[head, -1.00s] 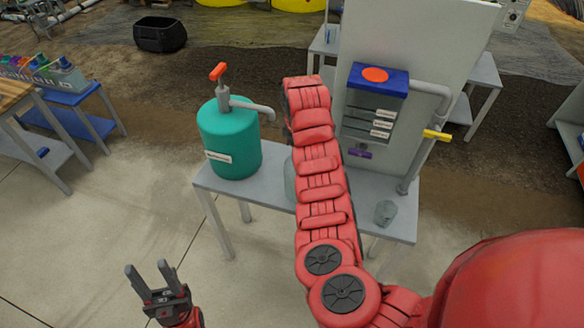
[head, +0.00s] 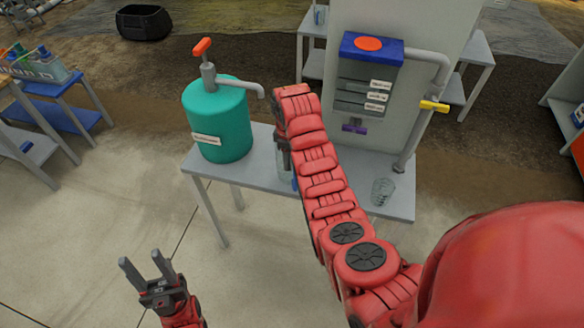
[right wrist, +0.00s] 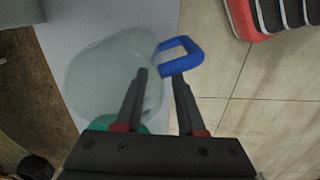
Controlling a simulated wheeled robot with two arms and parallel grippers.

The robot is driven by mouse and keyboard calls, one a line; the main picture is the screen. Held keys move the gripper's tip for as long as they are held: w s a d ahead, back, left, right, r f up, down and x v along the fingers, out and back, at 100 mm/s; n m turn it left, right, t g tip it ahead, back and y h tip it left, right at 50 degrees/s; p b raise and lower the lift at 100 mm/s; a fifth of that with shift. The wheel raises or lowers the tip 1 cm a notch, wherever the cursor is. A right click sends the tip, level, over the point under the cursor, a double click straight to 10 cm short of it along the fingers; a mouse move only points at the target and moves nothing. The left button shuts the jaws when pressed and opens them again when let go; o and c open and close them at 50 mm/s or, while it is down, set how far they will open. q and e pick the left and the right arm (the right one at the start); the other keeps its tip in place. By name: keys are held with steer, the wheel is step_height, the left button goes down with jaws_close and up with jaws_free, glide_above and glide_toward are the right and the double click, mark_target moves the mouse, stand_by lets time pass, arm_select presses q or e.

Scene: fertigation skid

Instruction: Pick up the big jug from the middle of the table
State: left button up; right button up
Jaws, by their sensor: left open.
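The big jug, clear with a blue handle, stands on the grey table (head: 250,178) between the teal tank and the panel. In the head view my right arm hides most of it; a clear strip of the jug (head: 282,166) shows. In the right wrist view the jug's clear body (right wrist: 110,75) is at left and its blue handle (right wrist: 190,63) is just beyond the fingertips. My right gripper (right wrist: 160,75) is open, its fingers apart, close to the handle; contact cannot be told. My left gripper (head: 143,264) is open and empty, low at left, away from the table.
The teal tank (head: 220,125) with its pump and spout stands left of the jug. The dispenser panel (head: 370,80) with grey pipes stands right behind it. A small clear cup (head: 383,191) is at the table's right end. The floor in front left is clear.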

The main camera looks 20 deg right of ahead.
mark_target(289, 180)
step_height(289, 180, down, 3)
steer(key=shift+a+f+p, duration=0.1)
steer(key=shift+f+p, duration=0.05)
steer(key=shift+p, duration=0.95)
steer(key=shift+f, duration=0.85)
jaws_close()
